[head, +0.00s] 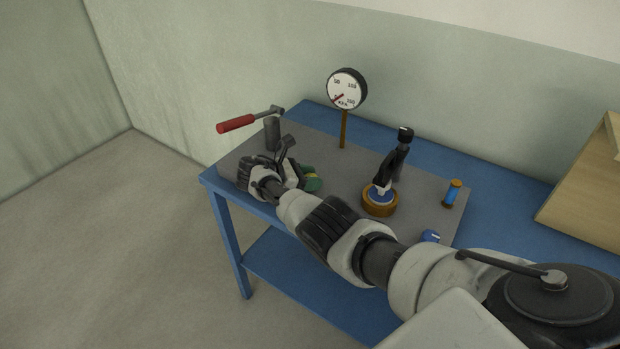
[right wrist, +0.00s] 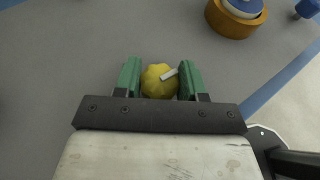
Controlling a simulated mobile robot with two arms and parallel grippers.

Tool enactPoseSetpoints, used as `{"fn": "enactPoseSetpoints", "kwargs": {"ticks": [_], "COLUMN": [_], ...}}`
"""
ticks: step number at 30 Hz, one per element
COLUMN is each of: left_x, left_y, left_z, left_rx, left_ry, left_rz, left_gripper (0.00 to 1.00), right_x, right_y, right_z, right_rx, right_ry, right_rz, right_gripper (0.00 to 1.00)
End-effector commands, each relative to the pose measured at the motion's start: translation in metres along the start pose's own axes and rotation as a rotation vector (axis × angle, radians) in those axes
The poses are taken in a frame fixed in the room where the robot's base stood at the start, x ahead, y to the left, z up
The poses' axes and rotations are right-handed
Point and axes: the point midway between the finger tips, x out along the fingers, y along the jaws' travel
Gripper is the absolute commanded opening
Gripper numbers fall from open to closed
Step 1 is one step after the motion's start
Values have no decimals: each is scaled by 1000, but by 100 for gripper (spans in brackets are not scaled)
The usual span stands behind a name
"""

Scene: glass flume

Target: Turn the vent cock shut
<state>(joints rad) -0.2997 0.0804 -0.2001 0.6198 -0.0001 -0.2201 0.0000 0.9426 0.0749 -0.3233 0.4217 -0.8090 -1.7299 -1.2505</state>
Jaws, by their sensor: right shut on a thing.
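A round yellow knob (right wrist: 155,84) with a short white pointer bar sits on the grey plate, between the green fingers of my right gripper (right wrist: 160,80) in the right wrist view. The gripper is shut on it, one finger on each side; the bar points up and right toward the right finger. In the head view my right gripper (head: 310,179) is at the front left of the plate, and it mostly hides the knob. I see no label marking which fitting is the vent cock. My left gripper is not in view.
The grey plate (head: 345,178) lies on a blue table (head: 510,190). It bears a dial gauge (head: 347,88), a red-handled lever (head: 236,124), a brass-and-blue fitting (head: 380,207) with a black handle, a blue cylinder (head: 451,195) and a blue knob (head: 431,236). A wooden box (head: 590,195) stands right.

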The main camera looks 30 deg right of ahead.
Motion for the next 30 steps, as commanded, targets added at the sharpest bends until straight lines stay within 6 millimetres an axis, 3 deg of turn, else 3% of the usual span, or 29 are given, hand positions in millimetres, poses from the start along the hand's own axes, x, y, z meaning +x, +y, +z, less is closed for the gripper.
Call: {"fn": "enactPoseSetpoints", "kwargs": {"ticks": [1,2,6,17,30], "left_x": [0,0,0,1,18], "left_y": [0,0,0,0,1], "left_z": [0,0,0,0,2], "left_rx": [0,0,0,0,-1], "left_ry": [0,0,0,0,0], "left_rz": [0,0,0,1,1], "left_gripper": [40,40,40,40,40], "right_x": [0,0,0,-5,-85], "right_y": [0,0,0,0,0], "right_z": [0,0,0,0,-2], "right_rx": [0,0,0,0,-1], "right_ry": [1,1,1,1,1], "right_rz": [-1,-1,0,2,3], "right_gripper": [17,43,65,65,65]}}
